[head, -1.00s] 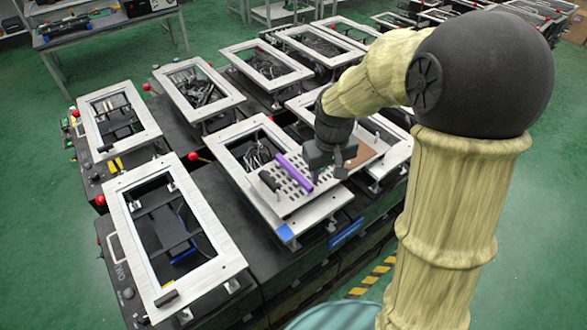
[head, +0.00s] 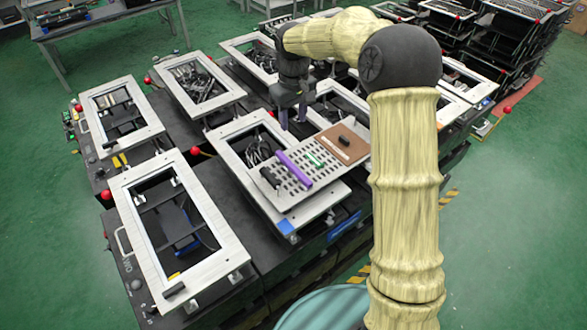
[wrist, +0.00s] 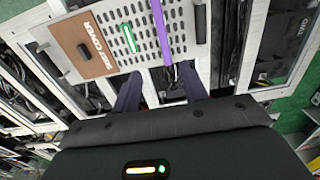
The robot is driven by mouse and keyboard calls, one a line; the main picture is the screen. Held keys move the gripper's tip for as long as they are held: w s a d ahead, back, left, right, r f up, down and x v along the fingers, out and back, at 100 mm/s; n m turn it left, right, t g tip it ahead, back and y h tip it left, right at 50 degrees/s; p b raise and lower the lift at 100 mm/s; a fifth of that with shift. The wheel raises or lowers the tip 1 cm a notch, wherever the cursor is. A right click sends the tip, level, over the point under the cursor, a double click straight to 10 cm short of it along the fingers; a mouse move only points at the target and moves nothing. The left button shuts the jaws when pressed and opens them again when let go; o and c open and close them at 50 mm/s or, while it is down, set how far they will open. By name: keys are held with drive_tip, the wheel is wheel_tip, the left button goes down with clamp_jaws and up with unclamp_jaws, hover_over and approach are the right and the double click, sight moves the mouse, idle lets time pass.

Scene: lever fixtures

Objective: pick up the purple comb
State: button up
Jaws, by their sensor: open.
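The purple comb (head: 294,168) lies slantwise on a light perforated plate (head: 283,194) over a metal frame. In the wrist view the comb (wrist: 160,34) is a long purple strip running up and out of the top edge. My gripper (head: 292,124) is open and empty, above and beyond the comb's far end in the head view. In the wrist view my gripper's two fingers (wrist: 160,74) are spread apart, with the comb's near end in line with the gap between them. The comb is not held.
A green piece (head: 315,160) lies beside the comb on the plate. A brown panel (head: 338,152) with a black handle is at the plate's far end, and a black block (head: 270,178) at its near end. Several metal-framed fixtures surround it. Green floor is open at the right.

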drive_tip(key=p, duration=0.3)
hover_over(294, 166)
drive_tip(key=f, duration=1.2)
drive_tip(key=shift+w+a, duration=0.1)
drive_tip(key=shift+w, duration=0.3)
drive_tip(key=shift+s+f+p, duration=0.1)
drive_tip(key=shift+p, duration=0.25)
drive_tip(key=shift+s+f+p, duration=0.15)
drive_tip(key=shift+f+p, duration=0.15)
drive_tip(key=shift+p, duration=0.05)
drive_tip(key=f, duration=0.1)
drive_tip(key=f+p, duration=0.1)
drive_tip(key=f, duration=0.1)
drive_tip(key=shift+s+f+p, duration=0.2)
drive_tip(key=shift+s+p, duration=0.05)
drive_tip(key=shift+p, duration=0.15)
drive_tip(key=shift+f, duration=0.5)
drive_tip(key=shift+f, duration=0.2)
clamp_jaws()
